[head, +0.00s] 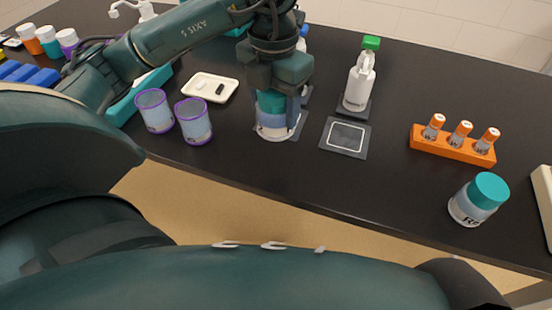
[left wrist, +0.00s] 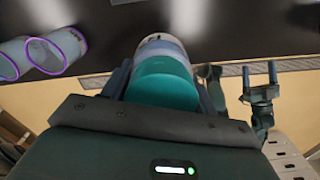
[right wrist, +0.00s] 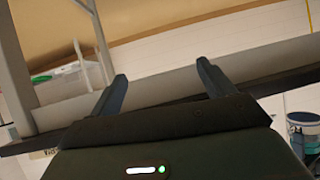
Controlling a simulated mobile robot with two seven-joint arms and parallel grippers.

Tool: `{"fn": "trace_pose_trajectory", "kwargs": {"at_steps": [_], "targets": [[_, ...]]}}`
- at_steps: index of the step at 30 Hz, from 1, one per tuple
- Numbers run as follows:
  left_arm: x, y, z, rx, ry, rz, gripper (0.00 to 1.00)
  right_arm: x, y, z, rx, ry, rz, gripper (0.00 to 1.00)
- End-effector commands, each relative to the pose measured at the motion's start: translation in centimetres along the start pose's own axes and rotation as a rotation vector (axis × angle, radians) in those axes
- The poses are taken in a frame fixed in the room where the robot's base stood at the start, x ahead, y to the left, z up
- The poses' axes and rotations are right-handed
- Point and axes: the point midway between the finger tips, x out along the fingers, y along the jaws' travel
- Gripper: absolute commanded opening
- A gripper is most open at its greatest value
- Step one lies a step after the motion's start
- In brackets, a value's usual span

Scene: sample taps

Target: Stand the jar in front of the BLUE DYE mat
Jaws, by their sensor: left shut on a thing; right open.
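My left gripper (head: 277,92) is shut on a jar (head: 273,125) with a teal lid and a pale blue-grey body. The jar is upright at a dark mat (head: 299,130), partly covering it; I cannot tell whether its base touches down. In the left wrist view the teal lid (left wrist: 165,85) sits between the fingers. A blue-topped bottle (head: 302,42) is mostly hidden behind the gripper. No mat label is readable. My right gripper (right wrist: 163,85) is open and empty in the right wrist view, away from the jar.
A second mat (head: 328,147) with a white square lies right of the jar, before a green-topped dispenser (head: 358,85). Two purple-rimmed cups (head: 194,122) stand left, near a white tray (head: 209,87). An orange vial rack (head: 452,147) and another teal-lidded jar (head: 469,207) are right.

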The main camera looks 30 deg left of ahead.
Motion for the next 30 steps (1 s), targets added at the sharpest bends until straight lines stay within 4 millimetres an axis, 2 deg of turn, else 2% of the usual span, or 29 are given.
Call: {"fn": "trace_pose_trajectory", "kwargs": {"at_steps": [1, 5, 12, 17, 24, 30], "targets": [[0.8, -0.2, -0.3, 0.025, -0.003, 0.001, 0.29, 0.4, -0.1, 0.5, 0.0, 0.009, -0.005, 0.81], [2.2, -0.4, -0.7, 0.058, 0.003, 0.0, 0.29, 0.6, -0.3, 0.5, 0.006, 0.02, -0.013, 0.81], [6.0, -0.3, -0.8, 0.056, 0.003, 0.002, 0.29, 0.6, -0.3, 0.5, 0.018, 0.025, -0.016, 0.81], [7.2, -0.3, -0.7, 0.055, 0.0, 0.002, 0.29, 0.6, -0.3, 0.5, 0.018, 0.025, -0.016, 0.81], [10.3, -0.3, -0.7, 0.054, 0.002, 0.003, 0.29, 0.6, -0.3, 0.5, 0.019, 0.025, -0.015, 0.81], [10.6, -0.3, -0.7, 0.055, -0.001, 0.003, 0.29, 0.6, -0.3, 0.5, 0.019, 0.025, -0.014, 0.81]]}}
